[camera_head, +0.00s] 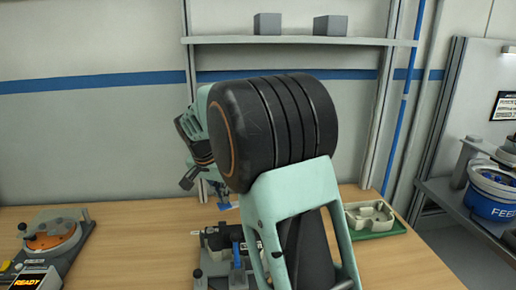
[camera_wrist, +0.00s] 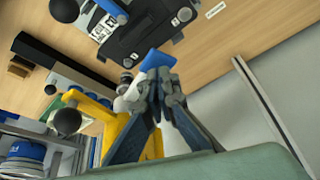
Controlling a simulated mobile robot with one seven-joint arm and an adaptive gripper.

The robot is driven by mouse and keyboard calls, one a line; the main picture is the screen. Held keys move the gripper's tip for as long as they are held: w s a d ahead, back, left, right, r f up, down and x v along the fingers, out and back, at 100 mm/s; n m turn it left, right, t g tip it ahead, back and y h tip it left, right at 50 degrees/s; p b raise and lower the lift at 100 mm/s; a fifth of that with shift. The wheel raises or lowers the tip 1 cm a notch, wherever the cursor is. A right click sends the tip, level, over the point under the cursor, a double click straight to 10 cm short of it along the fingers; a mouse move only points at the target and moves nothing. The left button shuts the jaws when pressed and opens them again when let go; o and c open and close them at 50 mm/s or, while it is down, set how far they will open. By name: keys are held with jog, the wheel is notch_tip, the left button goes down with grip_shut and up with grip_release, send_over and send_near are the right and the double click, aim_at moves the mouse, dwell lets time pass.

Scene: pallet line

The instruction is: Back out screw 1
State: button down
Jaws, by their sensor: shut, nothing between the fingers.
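My gripper (camera_wrist: 160,78) is shut and empty in the wrist view. A small blue piece (camera_wrist: 156,60) shows right at its fingertips; I cannot tell whether it touches them. The black fixture (camera_wrist: 148,28), with a white label and dark ball knobs, lies beyond the fingertips on the bench. In the head view my gripper (camera_head: 217,192) points down above the back of this fixture (camera_head: 219,240), and my arm covers part of it. A blue handle (camera_head: 236,256) stands on the fixture. I cannot make out screw 1 in either view.
A station with an orange disc (camera_head: 50,236) and a READY display stands at the left. A green tray (camera_head: 393,229) holds a pale part at the right. A blue feed bucket (camera_head: 492,205) stands on the right shelf. Yellow structure (camera_wrist: 92,108) shows beside my fingers. Bench front-right is clear.

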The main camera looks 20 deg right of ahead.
aim_at(223, 206)
jog(key=shift+s+f+b, duration=0.1)
jog(key=shift+f+b, duration=1.9)
jog(key=shift+f, duration=0.7)
jog(key=shift+s+f, duration=0.1)
jog(key=shift+f, duration=0.05)
jog(key=shift+r, duration=0.75)
dwell(1.1)
jog(key=shift+r+p, duration=2.95)
jog(key=shift+r, duration=1.65)
jog(key=shift+w, duration=0.2)
